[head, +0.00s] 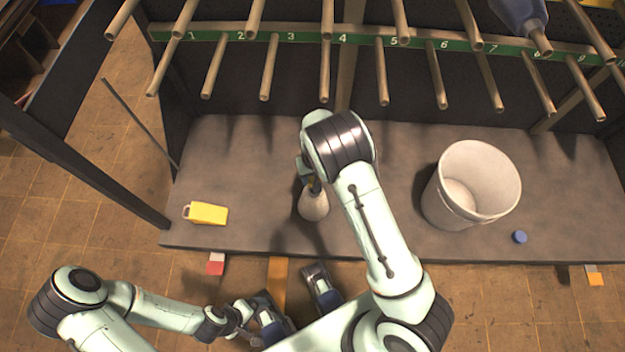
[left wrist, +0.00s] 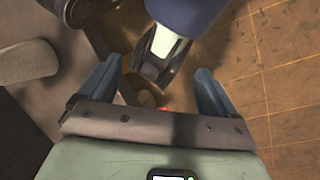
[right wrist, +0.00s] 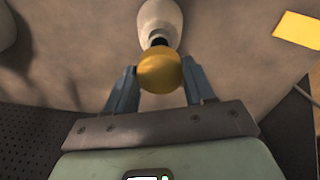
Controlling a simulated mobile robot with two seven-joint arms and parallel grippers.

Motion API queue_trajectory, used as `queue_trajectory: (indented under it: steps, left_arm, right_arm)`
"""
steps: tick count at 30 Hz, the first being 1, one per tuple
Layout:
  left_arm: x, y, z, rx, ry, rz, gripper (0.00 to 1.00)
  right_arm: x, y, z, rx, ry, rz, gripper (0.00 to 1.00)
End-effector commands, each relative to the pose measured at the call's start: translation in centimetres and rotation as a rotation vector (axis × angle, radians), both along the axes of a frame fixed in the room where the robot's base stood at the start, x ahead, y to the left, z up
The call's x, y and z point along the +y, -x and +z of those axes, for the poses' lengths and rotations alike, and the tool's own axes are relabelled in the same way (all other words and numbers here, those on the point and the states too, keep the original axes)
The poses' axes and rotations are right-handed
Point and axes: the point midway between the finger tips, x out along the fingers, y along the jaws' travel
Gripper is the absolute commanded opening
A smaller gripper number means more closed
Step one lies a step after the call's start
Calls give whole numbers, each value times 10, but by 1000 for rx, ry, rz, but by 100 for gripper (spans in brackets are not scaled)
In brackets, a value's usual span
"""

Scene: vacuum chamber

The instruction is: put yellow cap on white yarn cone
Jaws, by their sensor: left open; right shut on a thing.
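The white yarn cone (head: 313,206) stands on the grey bench near its front middle, partly behind my right arm. In the right wrist view the white yarn cone (right wrist: 158,17) shows a dark tip right at the cap. My right gripper (right wrist: 160,80) is shut on the round yellow cap (right wrist: 160,70), which is at the cone's tip; I cannot tell whether it is seated. In the head view the cap is hard to make out at my right gripper (head: 308,180). My left gripper (head: 296,305) is open and empty, in front of the bench edge.
A white bucket (head: 448,205) stands on the bench at right, with a small blue cap (head: 520,237) beside it. A yellow box-like item with a handle (head: 208,213) lies at left. A rack of pegs with a green numbered strip (head: 268,36) runs behind; a blue cone (head: 520,15) hangs there.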

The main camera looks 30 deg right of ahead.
Motion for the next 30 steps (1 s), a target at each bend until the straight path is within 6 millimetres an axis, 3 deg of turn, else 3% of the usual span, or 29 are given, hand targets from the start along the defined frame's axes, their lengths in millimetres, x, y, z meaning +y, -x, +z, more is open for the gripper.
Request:
queue_trajectory:
  steps: [15, 30]
  left_arm:
    - [0, 0, 0, 0, 0, 0, 91]
    - [3, -13, -25, -42, -11, 12, 91]
  right_arm:
    - [-1, -2, -1, -4, -3, -4, 25]
    - [-1, -1, -39, -1, -2, -4, 25]
